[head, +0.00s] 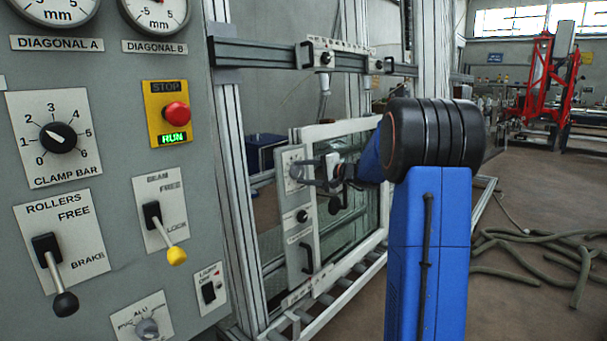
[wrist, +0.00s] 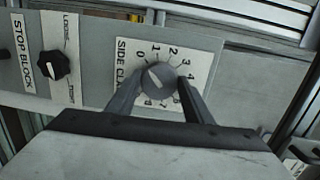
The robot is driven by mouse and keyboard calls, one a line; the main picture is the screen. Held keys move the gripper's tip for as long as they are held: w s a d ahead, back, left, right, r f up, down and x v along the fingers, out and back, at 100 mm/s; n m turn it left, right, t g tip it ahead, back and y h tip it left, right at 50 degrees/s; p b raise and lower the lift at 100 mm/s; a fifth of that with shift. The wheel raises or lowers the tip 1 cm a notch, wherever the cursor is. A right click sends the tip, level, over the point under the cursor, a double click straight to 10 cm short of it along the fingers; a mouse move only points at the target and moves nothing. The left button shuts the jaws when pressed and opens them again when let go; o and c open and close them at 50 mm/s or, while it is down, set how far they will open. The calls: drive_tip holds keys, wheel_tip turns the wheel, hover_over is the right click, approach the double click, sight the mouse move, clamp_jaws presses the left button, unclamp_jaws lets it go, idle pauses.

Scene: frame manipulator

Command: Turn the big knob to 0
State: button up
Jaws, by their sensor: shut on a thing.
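A round grey knob (wrist: 160,80) sits on a white numbered dial plate labelled SIDE CL… (wrist: 122,82) in the wrist view; the rest of the label is hidden. Its pale pointer mark seems to slant to the upper left, toward the 0 side, but exact alignment is unclear. My gripper (wrist: 158,84) has one finger on each side of this knob and is shut on it. In the head view my gripper (head: 308,174) reaches the upper part of the light panel (head: 297,240) on the frame; the knob there is mostly hidden by the fingers.
A smaller black STOP BLOCK knob (wrist: 56,66) lies left of the dial. The head view shows a grey control panel (head: 105,95) with a black CLAMP BAR knob (head: 58,138) and levers. A vertical aluminium post (head: 235,190) stands between the control panel and frame. Hoses (head: 540,250) lie on the floor.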

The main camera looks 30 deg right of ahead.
drive_tip(key=shift+f, duration=0.1)
drive_tip(key=o, duration=1)
drive_tip(key=shift+o, duration=0.2)
drive_tip(key=v, duration=1.7)
drive_tip(key=shift+s, duration=0.2)
